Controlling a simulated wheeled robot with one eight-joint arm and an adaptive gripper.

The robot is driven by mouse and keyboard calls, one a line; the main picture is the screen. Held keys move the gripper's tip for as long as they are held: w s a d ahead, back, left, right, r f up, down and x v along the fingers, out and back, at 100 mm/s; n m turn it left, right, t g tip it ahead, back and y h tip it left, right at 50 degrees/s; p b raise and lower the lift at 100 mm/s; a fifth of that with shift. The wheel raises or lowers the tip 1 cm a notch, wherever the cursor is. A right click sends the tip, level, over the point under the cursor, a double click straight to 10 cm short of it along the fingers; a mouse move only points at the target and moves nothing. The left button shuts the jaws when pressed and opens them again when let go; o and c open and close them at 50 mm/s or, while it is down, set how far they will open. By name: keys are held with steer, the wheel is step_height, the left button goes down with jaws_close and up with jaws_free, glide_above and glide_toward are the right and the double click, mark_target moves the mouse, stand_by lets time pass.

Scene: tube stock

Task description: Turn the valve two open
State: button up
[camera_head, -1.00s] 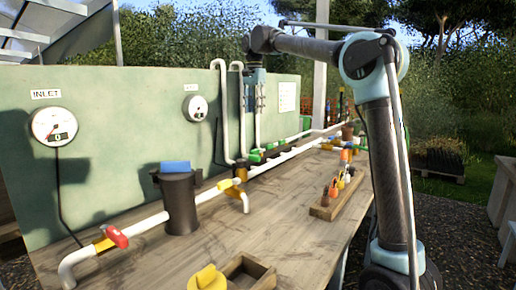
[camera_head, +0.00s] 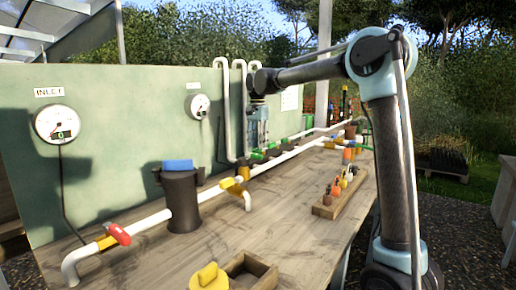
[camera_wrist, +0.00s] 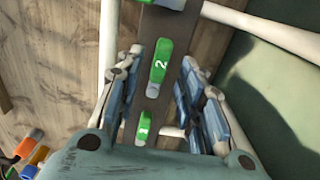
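The green valve handle marked 2 (camera_wrist: 159,62) shows in the wrist view, lying lengthwise along a dark strip (camera_wrist: 152,27). My gripper (camera_wrist: 162,75) is open, with one blue-grey finger on each side of this handle. Gaps show between the fingers and the handle; I cannot tell their height difference. In the head view, my gripper (camera_head: 257,128) points down over the row of green valves (camera_head: 257,155) on the bench. The number 2 cannot be read there.
Another green handle (camera_wrist: 144,128) lies below handle 2 in the wrist view, and a third (camera_wrist: 168,3) at the top edge. White pipes (camera_wrist: 265,32) run close by. In the head view, a wooden tool tray (camera_head: 325,210) stands on the bench, right of my gripper.

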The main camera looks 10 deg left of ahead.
steer(key=shift+f, duration=1)
jaws_close()
